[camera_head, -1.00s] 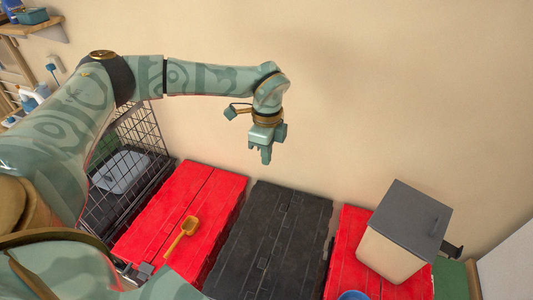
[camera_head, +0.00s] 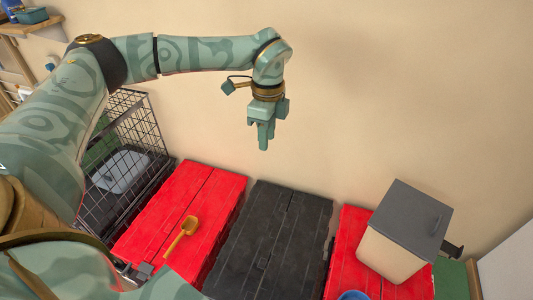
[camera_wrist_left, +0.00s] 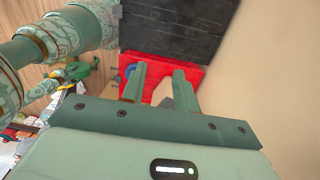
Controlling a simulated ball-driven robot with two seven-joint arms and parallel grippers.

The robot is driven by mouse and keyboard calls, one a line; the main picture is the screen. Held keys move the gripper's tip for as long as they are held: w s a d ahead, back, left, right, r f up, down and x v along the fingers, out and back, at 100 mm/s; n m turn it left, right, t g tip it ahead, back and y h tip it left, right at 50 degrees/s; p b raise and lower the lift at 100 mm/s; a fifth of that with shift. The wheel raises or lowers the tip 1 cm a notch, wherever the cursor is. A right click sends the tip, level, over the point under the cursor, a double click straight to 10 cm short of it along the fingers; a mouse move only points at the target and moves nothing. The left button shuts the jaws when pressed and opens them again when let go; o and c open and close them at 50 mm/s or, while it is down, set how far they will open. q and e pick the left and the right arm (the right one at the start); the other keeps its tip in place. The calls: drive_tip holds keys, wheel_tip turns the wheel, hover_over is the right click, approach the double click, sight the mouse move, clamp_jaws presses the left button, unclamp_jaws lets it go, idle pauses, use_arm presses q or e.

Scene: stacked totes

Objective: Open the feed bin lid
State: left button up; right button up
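The feed bin (camera_head: 388,256) is a beige box at the right, standing on a red tote. Its dark grey lid (camera_head: 412,218) lies shut on top, with a thin handle near its right edge. My left gripper (camera_head: 264,140) points down in the air, well left of the bin and touching nothing. In the left wrist view its two fingers (camera_wrist_left: 159,69) are apart and empty. A beige and grey shape shows beyond them, partly hidden; I cannot tell for sure that it is the bin. I cannot make out my right gripper in either view.
Red totes (camera_head: 182,222) and a black tote (camera_head: 268,245) stand side by side below. A yellow scoop (camera_head: 182,238) lies on the left red one. A blue bowl (camera_head: 353,295) is by the bin. A wire crate (camera_head: 125,150) stands left. A black bracket (camera_head: 453,250) juts right of the bin.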

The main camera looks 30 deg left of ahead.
use_arm(q)
wheel_tip(320, 180, up, 10)
drive_tip(key=shift+w+r, duration=0.15)
drive_tip(key=shift+w, duration=0.05)
clamp_jaws()
